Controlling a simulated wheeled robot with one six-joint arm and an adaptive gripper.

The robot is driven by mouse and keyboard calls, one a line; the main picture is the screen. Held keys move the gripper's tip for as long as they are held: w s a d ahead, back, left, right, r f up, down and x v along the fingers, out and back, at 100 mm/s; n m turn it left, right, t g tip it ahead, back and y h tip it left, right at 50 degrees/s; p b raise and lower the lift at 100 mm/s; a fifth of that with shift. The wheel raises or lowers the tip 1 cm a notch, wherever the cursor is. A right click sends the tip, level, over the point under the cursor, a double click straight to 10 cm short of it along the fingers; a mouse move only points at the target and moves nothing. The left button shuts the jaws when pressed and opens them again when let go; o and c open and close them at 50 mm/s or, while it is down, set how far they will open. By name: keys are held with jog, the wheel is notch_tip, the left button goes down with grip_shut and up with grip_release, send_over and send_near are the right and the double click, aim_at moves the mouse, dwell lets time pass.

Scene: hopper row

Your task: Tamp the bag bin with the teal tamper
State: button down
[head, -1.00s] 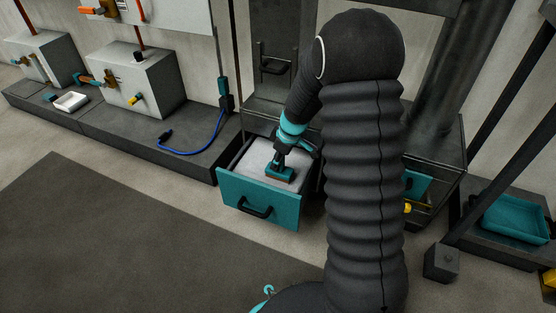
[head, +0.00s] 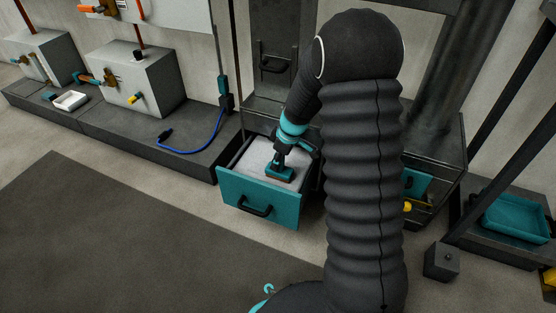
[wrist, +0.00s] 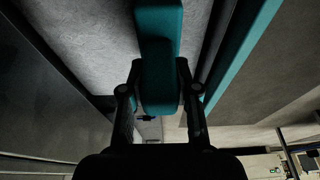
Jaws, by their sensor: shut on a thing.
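The bag bin (head: 258,206) is a pulled-out drawer with a teal front and a dark handle, filled nearly to the rim with a light grey mass (head: 246,167). The teal tamper (head: 281,173) is upright with its flat foot at the surface of that mass, right of the drawer's middle. My gripper (head: 282,148) is above it and shut on the tamper. In the wrist view the fingers (wrist: 158,95) sit on both sides of the teal tamper (wrist: 158,30), with the grey mass behind. I cannot tell how hard the foot presses.
A dark plinth (head: 150,140) with a blue hose (head: 200,148) and pale boxes (head: 137,80) stands left of the bin. A teal tray (head: 516,218) lies far right. A dark block (head: 441,261) stands on the floor. The dark floor mat (head: 110,240) is clear.

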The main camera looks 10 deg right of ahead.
jog(key=shift+r+p, duration=1.6)
jog(key=shift+r, duration=1.9)
jog(key=shift+a+f+b, duration=0.15)
jog(key=shift+b, duration=0.25)
